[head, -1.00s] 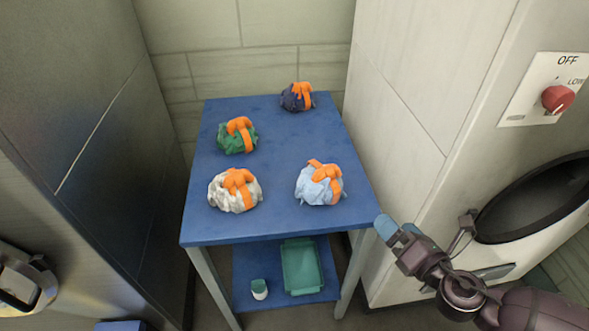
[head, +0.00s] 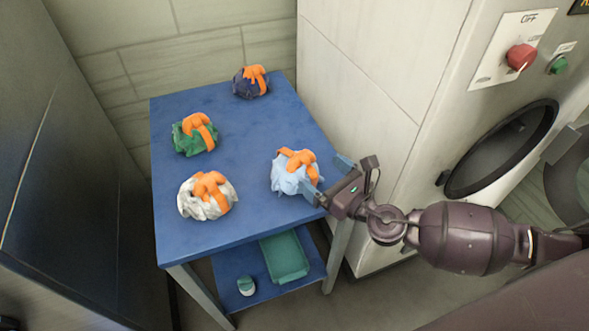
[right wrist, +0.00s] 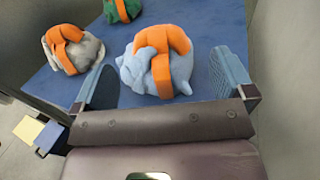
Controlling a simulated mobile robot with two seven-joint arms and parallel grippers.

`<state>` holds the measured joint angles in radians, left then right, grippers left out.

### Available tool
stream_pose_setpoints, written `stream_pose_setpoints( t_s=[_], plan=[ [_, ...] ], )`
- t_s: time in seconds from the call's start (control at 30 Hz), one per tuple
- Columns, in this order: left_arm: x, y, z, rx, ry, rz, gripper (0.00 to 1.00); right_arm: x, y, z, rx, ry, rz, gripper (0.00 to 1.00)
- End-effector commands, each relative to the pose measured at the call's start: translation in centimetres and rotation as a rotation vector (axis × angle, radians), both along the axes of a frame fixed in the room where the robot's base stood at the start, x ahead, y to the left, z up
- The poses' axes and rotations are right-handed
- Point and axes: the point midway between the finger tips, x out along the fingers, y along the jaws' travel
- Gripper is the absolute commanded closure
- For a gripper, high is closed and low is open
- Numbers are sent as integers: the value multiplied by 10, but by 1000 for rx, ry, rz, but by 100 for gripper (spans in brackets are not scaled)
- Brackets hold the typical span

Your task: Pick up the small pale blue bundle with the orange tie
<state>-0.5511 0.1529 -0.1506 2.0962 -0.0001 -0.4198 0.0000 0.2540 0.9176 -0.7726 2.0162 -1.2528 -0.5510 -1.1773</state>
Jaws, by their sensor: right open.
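The pale blue bundle with the orange tie (head: 290,178) sits on the blue table at its right front part. My right gripper (head: 322,178) is beside it on its right, open, with its fingers pointing left toward it. In the right wrist view the pale blue bundle (right wrist: 155,66) shows ahead of and between the two spread fingers of the gripper (right wrist: 163,85). I cannot tell whether a finger touches it. My left gripper is not in view.
On the blue table (head: 235,140) are a white bundle (head: 198,203), a green bundle (head: 190,138) and a dark blue bundle (head: 248,84), all orange-tied. The lower shelf holds a green tray (head: 285,258) and a small cup (head: 246,287). A machine with a round door (head: 500,148) stands right.

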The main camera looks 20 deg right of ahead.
Motion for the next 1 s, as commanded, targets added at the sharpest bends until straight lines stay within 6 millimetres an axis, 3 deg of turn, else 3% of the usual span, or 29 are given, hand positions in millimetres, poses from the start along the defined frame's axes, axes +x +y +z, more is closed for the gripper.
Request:
stream_pose_setpoints(
  t_s=[0.37,0.7,1.0],
  plan=[
    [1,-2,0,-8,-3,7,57,21,12,1,2,0,1,0],
    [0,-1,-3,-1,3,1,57,54,29,1,2,1,-1,0],
    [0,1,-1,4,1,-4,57,58,31,2,2,1,-1,0]
  ],
)
